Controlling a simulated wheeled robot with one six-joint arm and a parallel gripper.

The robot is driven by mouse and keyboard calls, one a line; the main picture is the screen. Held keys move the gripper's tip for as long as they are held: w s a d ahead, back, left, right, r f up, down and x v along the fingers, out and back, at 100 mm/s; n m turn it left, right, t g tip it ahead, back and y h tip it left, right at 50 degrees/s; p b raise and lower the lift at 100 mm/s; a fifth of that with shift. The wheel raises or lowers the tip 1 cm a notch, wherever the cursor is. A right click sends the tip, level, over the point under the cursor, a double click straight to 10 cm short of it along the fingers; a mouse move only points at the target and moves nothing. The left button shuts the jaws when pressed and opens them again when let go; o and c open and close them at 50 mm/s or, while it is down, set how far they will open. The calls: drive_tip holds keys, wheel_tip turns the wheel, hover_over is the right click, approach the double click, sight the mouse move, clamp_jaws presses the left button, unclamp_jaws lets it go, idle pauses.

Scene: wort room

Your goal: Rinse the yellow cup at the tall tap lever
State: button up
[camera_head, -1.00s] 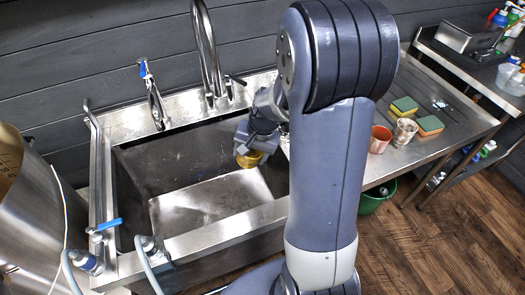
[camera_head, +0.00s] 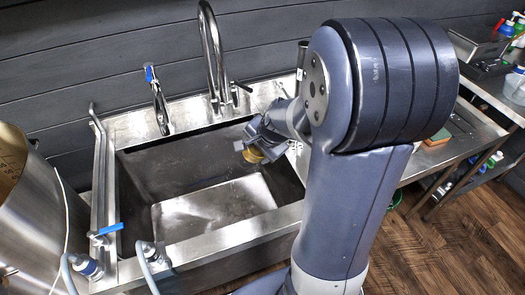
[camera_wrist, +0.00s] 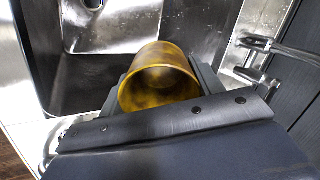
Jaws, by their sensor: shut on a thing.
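The yellow cup (camera_wrist: 160,80) is between the jaws of my gripper (camera_wrist: 165,95) in the wrist view, its open mouth facing the camera and looking empty. In the head view my gripper (camera_head: 257,142) is shut on the yellow cup (camera_head: 253,155), over the right part of the sink basin. The tall tap (camera_head: 212,60) is a curved steel spout behind the sink, with a small lever (camera_head: 240,87) at its right base. The gripper is in front of and to the right of that tap, apart from it. The lever and tap fittings (camera_wrist: 262,45) also show at right in the wrist view.
The steel sink (camera_head: 160,180) has a drain (camera_wrist: 93,4). A shorter blue-topped tap (camera_head: 157,98) stands left of the tall one. A blue-handled valve (camera_head: 105,230) and hoses are at the front left. A large steel vessel (camera_head: 30,220) stands left. A sponge (camera_head: 437,138) lies on the right counter.

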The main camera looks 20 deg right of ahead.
sight(255, 148)
drive_tip(key=w+a+f+p, duration=0.2)
drive_tip(key=w+a, duration=0.1)
drive_tip(key=w, duration=0.6)
drive_tip(key=shift+w, duration=0.3)
drive_tip(key=shift+d, duration=0.15)
idle(0.5)
drive_tip(key=shift+w+d, duration=0.2)
drive_tip(key=shift+d, duration=0.25)
drive_tip(key=shift+s+d+b, duration=0.4)
drive_tip(key=shift+s+b, duration=0.25)
drive_tip(key=shift+s, duration=0.65)
drive_tip(key=shift+s+d+b, duration=0.35)
drive_tip(key=shift+s+b, duration=0.3)
drive_tip(key=shift+s, duration=0.65)
drive_tip(key=shift+s+d+b, duration=0.4)
drive_tip(key=shift+s+b, duration=0.25)
drive_tip(key=shift+s, duration=0.65)
